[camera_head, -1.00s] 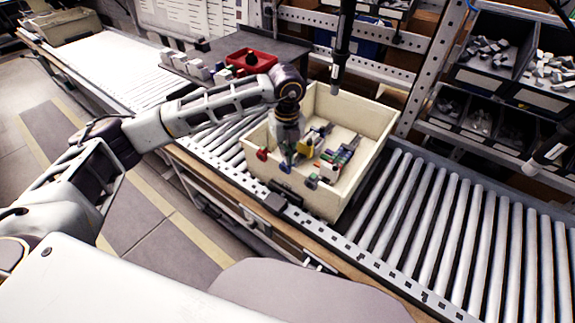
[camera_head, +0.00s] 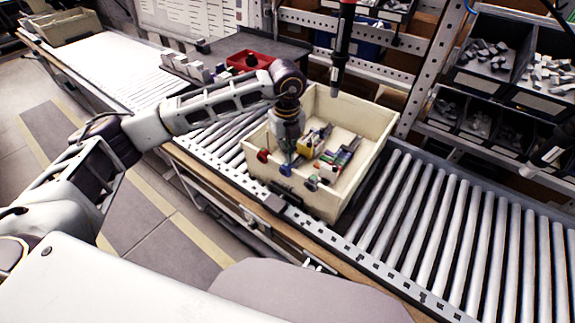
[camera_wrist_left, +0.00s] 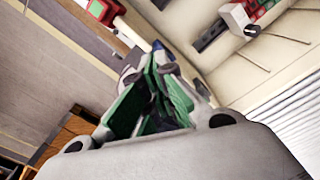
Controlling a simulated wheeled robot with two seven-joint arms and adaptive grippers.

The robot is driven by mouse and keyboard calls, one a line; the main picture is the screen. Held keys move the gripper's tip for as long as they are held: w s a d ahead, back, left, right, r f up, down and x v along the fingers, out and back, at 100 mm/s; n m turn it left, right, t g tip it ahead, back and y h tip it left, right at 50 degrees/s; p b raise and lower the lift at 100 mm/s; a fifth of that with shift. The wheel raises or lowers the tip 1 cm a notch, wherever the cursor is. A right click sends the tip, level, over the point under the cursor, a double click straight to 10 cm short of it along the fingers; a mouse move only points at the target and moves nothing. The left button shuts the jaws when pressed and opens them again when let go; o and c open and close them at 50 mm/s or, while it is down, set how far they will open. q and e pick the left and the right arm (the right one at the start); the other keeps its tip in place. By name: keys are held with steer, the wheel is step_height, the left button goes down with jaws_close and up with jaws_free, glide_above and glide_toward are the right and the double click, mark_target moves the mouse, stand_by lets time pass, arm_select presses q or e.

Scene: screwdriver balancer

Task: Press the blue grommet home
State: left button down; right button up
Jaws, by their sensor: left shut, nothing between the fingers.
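The blue grommet (camera_head: 286,170) shows at the near wall of the cream tote (camera_head: 355,195), between a red piece (camera_head: 263,156) and a green piece (camera_head: 311,183). My left gripper (camera_head: 293,158) points down over the near left part of the tote, close to the blue grommet. In the left wrist view its green-padded fingers (camera_wrist_left: 160,62) are shut and empty. A small bit of blue (camera_wrist_left: 158,45) shows right at the fingertips, mostly hidden by them. I cannot tell whether they touch it or how deep the grommet sits. My right gripper is not in view.
A dark hanging tool with a red upper part (camera_head: 341,50) hangs over the tote's back edge. Several small parts (camera_head: 337,155) lie in the tote. A red tray (camera_head: 249,60) stands on the grey table behind. The roller conveyor (camera_head: 450,225) to the right is clear.

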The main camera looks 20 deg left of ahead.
arm_select(q)
steer(key=shift+r+p, duration=0.6)
steer(key=shift+r, duration=0.85)
